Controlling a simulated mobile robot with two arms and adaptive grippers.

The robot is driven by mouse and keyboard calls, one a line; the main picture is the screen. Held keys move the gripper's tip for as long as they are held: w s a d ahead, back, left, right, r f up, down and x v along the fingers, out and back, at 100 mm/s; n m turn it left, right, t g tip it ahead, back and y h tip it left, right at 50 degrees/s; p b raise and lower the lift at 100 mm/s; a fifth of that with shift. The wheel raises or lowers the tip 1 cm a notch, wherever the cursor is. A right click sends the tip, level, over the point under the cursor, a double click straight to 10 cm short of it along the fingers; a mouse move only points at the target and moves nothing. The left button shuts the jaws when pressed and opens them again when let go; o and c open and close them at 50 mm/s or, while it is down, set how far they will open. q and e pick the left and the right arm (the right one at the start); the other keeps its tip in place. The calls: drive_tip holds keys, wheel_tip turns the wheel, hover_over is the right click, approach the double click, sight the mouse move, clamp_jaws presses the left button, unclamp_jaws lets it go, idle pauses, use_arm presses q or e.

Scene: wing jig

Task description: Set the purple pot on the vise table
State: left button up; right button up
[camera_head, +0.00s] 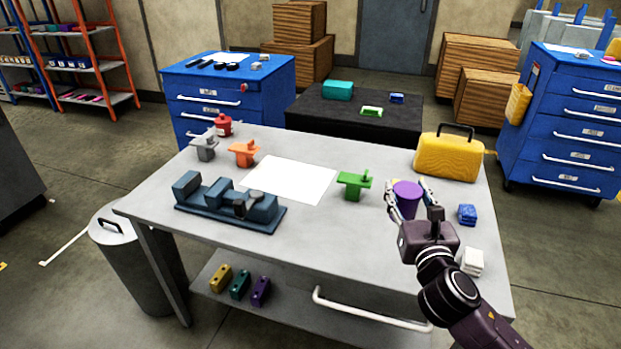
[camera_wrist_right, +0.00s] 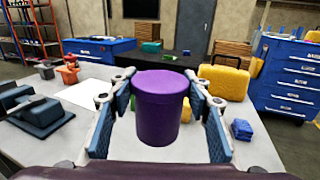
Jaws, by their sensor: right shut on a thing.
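The purple pot (camera_head: 407,198) is upright between the fingers of my right gripper (camera_head: 413,205), which is shut on it. In the right wrist view the pot (camera_wrist_right: 160,110) shows a lid-like purple top and sits between both finger pads of the gripper (camera_wrist_right: 162,112). It is over the right part of the grey table (camera_head: 330,225); whether its base touches the table I cannot tell. A blue-grey vise (camera_head: 228,204) stands on this table's left front part. My left gripper is not in view.
A green part (camera_head: 354,184) stands left of the pot. A yellow case (camera_head: 448,157) is behind it, and blue sponges or cloths (camera_head: 467,214) and a white stack (camera_head: 472,262) are to its right. A white sheet (camera_head: 290,178) lies mid-table. Orange (camera_head: 244,152) and grey (camera_head: 205,147) parts stand farther left.

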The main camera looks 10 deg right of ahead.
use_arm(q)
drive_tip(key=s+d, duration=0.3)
use_arm(e)
drive_tip(key=w+d+r+h, duration=0.1)
drive_tip(key=w+d+r, duration=0.1)
drive_tip(key=d+r, duration=0.25)
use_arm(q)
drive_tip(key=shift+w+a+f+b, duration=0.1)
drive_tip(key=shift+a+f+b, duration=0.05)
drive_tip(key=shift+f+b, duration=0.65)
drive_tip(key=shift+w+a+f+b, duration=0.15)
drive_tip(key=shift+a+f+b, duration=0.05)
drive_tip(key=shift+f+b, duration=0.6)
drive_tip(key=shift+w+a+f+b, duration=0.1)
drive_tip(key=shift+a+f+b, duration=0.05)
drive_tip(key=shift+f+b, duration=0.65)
use_arm(e)
drive_tip(key=shift+m, duration=0.3)
drive_tip(key=shift+f, duration=10.35)
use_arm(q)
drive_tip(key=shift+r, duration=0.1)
use_arm(e)
drive_tip(key=shift+f, duration=0.15)
drive_tip(key=o, duration=1.3)
drive_tip(key=shift+c, duration=0.2)
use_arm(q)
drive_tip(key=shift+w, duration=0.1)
use_arm(e)
drive_tip(key=shift+r, duration=0.2)
